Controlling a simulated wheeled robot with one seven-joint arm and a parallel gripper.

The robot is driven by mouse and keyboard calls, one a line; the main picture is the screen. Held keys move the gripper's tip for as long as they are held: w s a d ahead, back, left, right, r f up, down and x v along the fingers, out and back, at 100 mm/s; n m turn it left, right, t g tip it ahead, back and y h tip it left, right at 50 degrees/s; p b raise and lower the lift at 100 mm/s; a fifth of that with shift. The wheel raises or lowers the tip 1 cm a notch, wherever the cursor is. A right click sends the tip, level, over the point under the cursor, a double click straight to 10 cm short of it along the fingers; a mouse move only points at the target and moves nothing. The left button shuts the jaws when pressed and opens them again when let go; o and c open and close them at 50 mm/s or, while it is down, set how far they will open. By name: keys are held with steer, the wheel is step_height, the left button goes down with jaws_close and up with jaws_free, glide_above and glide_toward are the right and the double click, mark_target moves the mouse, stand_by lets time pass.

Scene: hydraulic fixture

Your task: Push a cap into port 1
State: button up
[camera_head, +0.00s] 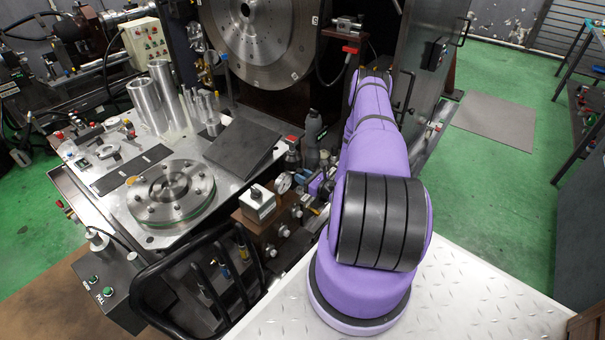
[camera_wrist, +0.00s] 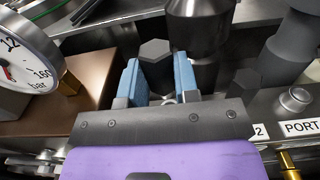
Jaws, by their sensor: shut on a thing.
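In the wrist view my gripper (camera_wrist: 157,64) has its two blue fingers on either side of a dark grey hexagonal cap (camera_wrist: 155,50), shut on it. The lower part of the cap is hidden by the fingers and the gripper body. A label ending in "2" (camera_wrist: 258,131) and a partly cut-off "PORT" label (camera_wrist: 300,128) show at the lower right. No label for port 1 can be read. In the head view the brown manifold block (camera_head: 272,225) stands left of my purple arm. My gripper cannot be made out clearly there.
A pressure gauge (camera_wrist: 28,52) stands close on the left in the wrist view. A second dark hexagonal piece (camera_wrist: 245,85) and a brass fitting (camera_wrist: 288,165) are at the right. In the head view, a round flange (camera_head: 172,192) and metal cylinders (camera_head: 147,103) occupy the steel table.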

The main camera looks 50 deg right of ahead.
steer(key=shift+f, duration=1)
steer(key=shift+f, duration=1.55)
steer(key=o, duration=1)
steer(key=s, duration=1)
steer(key=shift+s+d, duration=0.4)
